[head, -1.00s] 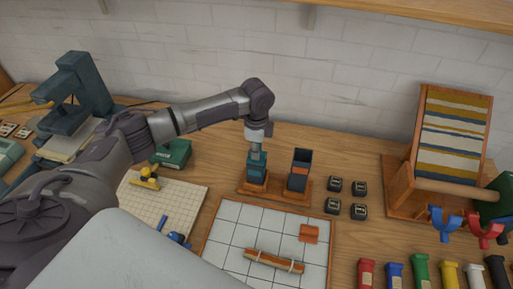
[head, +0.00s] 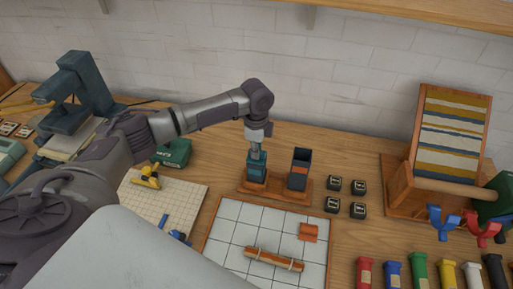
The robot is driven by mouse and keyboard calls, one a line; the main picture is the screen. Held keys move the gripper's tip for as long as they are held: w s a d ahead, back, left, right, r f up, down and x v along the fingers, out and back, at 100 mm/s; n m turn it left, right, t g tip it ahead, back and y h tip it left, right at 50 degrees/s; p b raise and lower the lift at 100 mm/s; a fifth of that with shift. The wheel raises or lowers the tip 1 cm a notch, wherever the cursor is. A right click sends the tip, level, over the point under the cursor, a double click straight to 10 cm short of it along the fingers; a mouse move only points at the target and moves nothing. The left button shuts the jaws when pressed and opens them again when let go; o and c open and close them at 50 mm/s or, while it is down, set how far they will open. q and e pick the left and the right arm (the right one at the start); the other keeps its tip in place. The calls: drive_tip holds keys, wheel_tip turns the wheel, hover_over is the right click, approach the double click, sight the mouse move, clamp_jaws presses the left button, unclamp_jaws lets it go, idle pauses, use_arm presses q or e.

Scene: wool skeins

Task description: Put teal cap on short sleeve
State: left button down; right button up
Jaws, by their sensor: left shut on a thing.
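The wooden stand (head: 276,190) at the middle of the bench carries two upright posts. My left gripper (head: 257,153) points straight down over the left post and is shut on the teal cap (head: 257,166). The cap sits over the short sleeve at the left end of the stand and covers most of it. Whether it is fully seated cannot be told at this size. The taller dark sleeve (head: 300,157) with an orange band stands just to the right, clear of my gripper. My right gripper is not in view.
Several small black blocks (head: 334,183) lie right of the stand. A white gridded board (head: 228,233) with an orange-brown roll (head: 273,260) lies in front. A wooden frame with striped cloth (head: 453,135) stands at the right. A green box (head: 174,152) is behind my left arm.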

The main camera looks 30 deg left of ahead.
use_arm(q)
drive_tip(key=shift+p, duration=0.4)
idle(0.8)
drive_tip(key=shift+f+p, duration=0.15)
drive_tip(key=shift+p, duration=0.45)
idle(0.9)
drive_tip(key=c, duration=0.5)
unclamp_jaws()
drive_tip(key=shift+c, duration=0.2)
